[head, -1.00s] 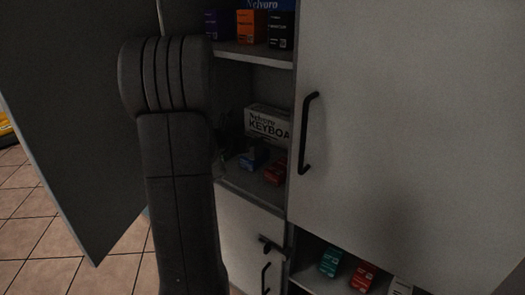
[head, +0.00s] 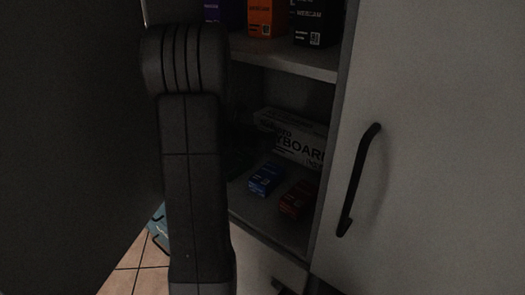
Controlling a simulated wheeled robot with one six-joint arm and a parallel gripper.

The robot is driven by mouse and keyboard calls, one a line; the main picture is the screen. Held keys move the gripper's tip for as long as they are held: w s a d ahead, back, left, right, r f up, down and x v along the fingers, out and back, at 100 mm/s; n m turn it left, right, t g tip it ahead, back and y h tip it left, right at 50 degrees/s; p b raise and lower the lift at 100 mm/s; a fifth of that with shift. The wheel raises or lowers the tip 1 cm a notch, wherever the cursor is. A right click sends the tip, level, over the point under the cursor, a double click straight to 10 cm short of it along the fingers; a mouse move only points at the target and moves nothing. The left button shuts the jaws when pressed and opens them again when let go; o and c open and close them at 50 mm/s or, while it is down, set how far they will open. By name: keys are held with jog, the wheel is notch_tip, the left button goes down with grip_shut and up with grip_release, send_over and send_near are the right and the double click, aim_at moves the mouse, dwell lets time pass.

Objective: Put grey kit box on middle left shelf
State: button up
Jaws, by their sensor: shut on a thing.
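My arm (head: 190,160) stands upright across the left part of the head view. My gripper is hidden behind it or lost in the dark, and I cannot make out its fingers. I cannot make out a grey kit box either. The middle left shelf (head: 250,208) is in the open cabinet, just right of my arm. A pale keyboard box (head: 292,137) stands tilted in the picture at its back. A small blue box (head: 266,178) and a small red box (head: 298,198) sit in front of it. The shelf's left part is hidden by my arm.
The upper shelf (head: 290,60) holds a purple box (head: 211,10), an orange webcam box (head: 266,18) and a black webcam box (head: 314,22). A closed door with a black handle (head: 357,180) is at right. A dark open door panel (head: 75,130) fills the left.

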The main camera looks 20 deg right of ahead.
jog(key=shift+f+b, duration=0.45)
jog(key=shift+f, duration=1.8)
jog(key=shift+f, duration=0.2)
jog(key=o, duration=1.1)
jog(key=shift+r, duration=0.15)
jog(key=shift+r, duration=0.2)
jog(key=p+v, duration=0.1)
jog(key=v, duration=1.1)
jog(key=shift+f, duration=0.1)
